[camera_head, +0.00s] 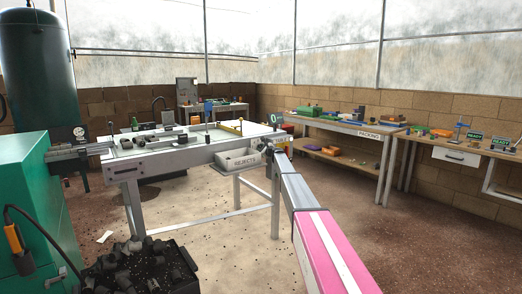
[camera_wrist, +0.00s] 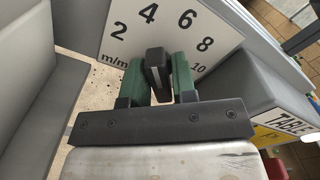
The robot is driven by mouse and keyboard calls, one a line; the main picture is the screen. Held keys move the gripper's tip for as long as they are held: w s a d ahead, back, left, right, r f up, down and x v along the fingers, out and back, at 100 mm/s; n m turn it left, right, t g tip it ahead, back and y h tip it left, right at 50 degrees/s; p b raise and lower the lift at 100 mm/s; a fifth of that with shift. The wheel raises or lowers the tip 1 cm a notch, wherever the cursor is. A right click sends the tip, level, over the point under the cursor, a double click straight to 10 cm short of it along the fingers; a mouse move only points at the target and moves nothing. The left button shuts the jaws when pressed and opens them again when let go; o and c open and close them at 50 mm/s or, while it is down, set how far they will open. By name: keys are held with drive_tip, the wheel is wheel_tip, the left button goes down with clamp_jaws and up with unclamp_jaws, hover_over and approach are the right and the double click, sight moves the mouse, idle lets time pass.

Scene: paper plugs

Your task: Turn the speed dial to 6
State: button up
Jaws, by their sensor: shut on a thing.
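The speed dial's white plate (camera_wrist: 176,35) fills the upper middle of the wrist view. It carries the black marks 2, 4, 6, 8 and 10, with "m/min" at the lower left. The dial's dark knob (camera_wrist: 154,62) stands in front of the plate, below the 4 and 6. My gripper (camera_wrist: 158,75) has its two green-padded fingers on either side of the knob and is shut on it. The knob's upper end leans towards the 4; its exact setting is hard to tell. In the head view my gripper (camera_head: 267,148) is at the table's right end, where the dial is too small to read.
The packing bench (camera_head: 350,131) stands clear at the right.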

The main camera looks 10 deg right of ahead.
drive_tip(key=m, duration=0.3)
drive_tip(key=shift+m, duration=0.4)
drive_tip(key=shift+d+m, duration=0.1)
drive_tip(key=shift+m, duration=1.8)
drive_tip(key=o, duration=0.8)
drive_tip(key=shift+c, duration=0.2)
drive_tip(key=v, duration=1)
drive_tip(key=shift+s+d, duration=0.2)
drive_tip(key=shift+s, duration=0.1)
